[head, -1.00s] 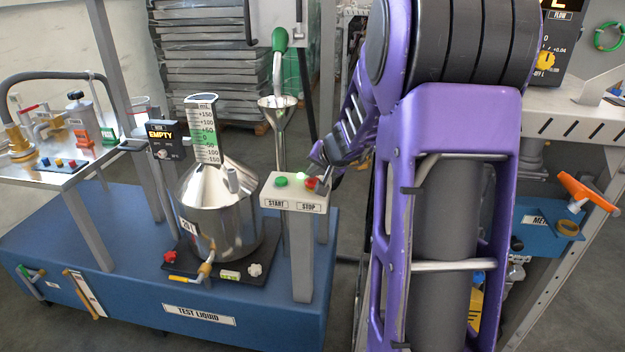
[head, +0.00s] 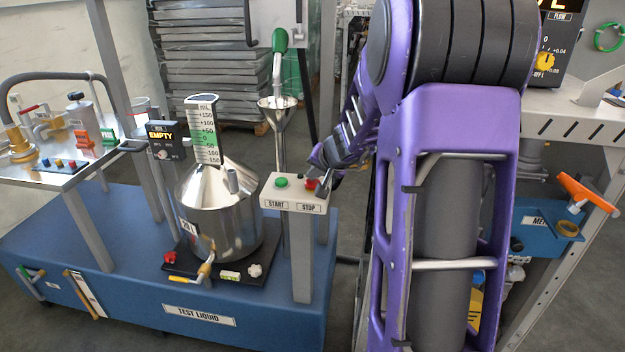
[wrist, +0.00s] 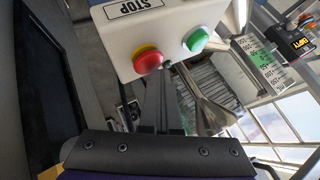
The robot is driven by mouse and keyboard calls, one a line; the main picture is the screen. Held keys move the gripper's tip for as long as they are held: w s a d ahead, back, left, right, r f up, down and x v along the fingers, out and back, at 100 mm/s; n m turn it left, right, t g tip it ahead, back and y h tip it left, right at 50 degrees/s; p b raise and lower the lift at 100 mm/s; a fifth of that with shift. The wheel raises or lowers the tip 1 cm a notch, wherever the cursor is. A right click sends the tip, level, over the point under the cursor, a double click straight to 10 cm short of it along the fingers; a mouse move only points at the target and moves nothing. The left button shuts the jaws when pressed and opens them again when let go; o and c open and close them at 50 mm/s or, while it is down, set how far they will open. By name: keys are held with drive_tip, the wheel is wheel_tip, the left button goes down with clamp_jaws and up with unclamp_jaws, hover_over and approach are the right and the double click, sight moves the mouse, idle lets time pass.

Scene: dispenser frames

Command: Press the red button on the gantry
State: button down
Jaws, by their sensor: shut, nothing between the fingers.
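The red button (head: 310,183) sits above the STOP label on the white control box (head: 270,196), right of the green START button (head: 281,182). In the wrist view, the red button (wrist: 147,59) is a round mushroom cap, with the green button (wrist: 196,41) to its right. My gripper (wrist: 165,70) is shut and empty. Its fingertips are at the right edge of the red cap; I cannot tell whether they touch it.
A steel vessel (head: 212,215) with a scale neck and a funnel (head: 277,103) stand left of and behind the box. A display (head: 162,139) reads EMPTY. The blue TEST LIQUID base (head: 130,290) lies below. My arm hides much of the right side.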

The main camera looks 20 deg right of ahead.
sight(313, 183)
drive_tip(key=shift+r+p, duration=0.4)
drive_tip(key=shift+r, duration=0.35)
wheel_tip(313, 183, up, 5)
drive_tip(key=p, duration=0.4)
drive_tip(key=shift+r, duration=0.1)
idle(0.6)
